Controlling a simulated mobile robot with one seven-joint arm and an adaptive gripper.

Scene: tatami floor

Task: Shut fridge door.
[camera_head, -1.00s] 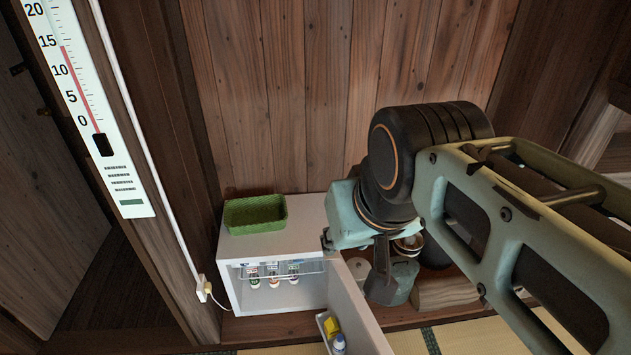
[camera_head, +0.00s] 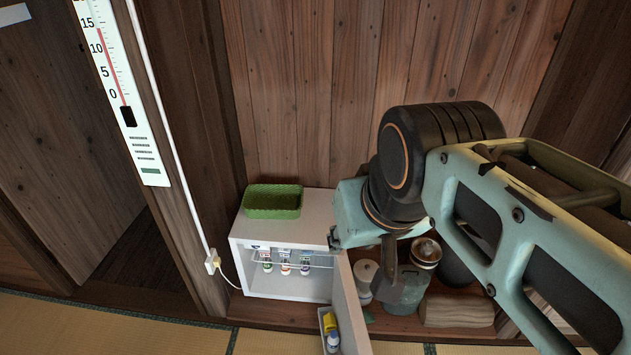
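A small white fridge (camera_head: 318,207) stands low against the wooden wall. Its front is open and shows bottles (camera_head: 285,264) on a wire shelf inside. The fridge door (camera_head: 352,308) hangs open on the right side, sticking out toward me, with a yellow item and a bottle (camera_head: 332,338) in its inner rack. My gripper (camera_head: 392,292) points down just right of the door, on its outer side. Its fingers are small and partly hidden by my arm, so I cannot tell if they are open or shut, or if they touch the door.
A green basket (camera_head: 272,203) sits on top of the fridge. Right of the door are a white roll (camera_head: 365,274), a pot (camera_head: 425,252) and a wooden log (camera_head: 457,311). A thermometer (camera_head: 122,95) and a white cord are at left. Tatami floor (camera_head: 100,328) lies in front.

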